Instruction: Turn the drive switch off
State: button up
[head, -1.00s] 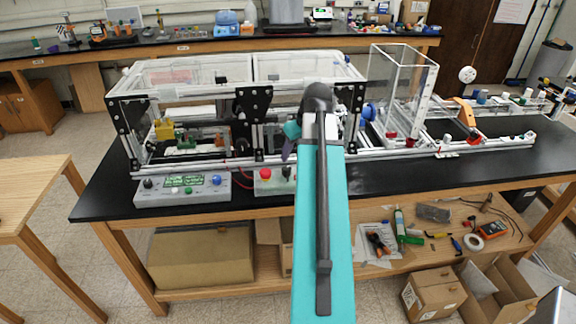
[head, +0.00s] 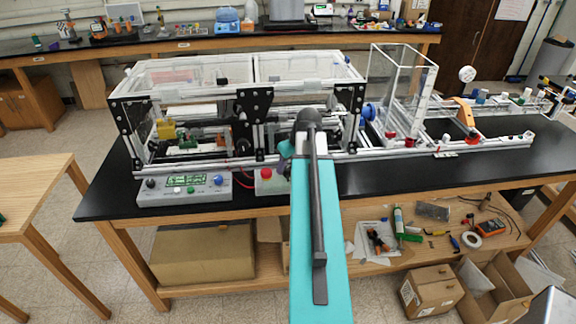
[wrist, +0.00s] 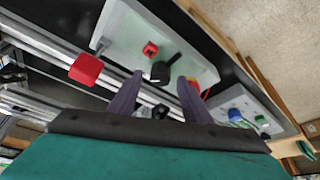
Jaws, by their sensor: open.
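The drive box (wrist: 125,28) is a pale box in the wrist view. It carries a black-handled switch (wrist: 165,68), which looks like the drive switch, and a small red switch (wrist: 150,48); no label is readable. My gripper (wrist: 160,77) is open, its two dark purple fingers apart, with the black handle showing between and just beyond the tips. I cannot tell whether they touch it. A red button with yellow is partly hidden behind the right finger. In the head view the box's red button (head: 266,174) shows; my arm hides the switch.
A control box (head: 185,190) with blue, green and white buttons stands to the left on the black bench; it also shows in the wrist view (wrist: 240,108). The extrusion frame (head: 250,100) rises behind. A red block (wrist: 86,69) sits near the rail.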

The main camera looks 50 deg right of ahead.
jog(key=shift+w+f, duration=0.15)
jog(key=shift+f, duration=0.3)
jog(key=c, duration=1)
jog(key=shift+a, duration=0.1)
jog(key=shift+c, duration=0.2)
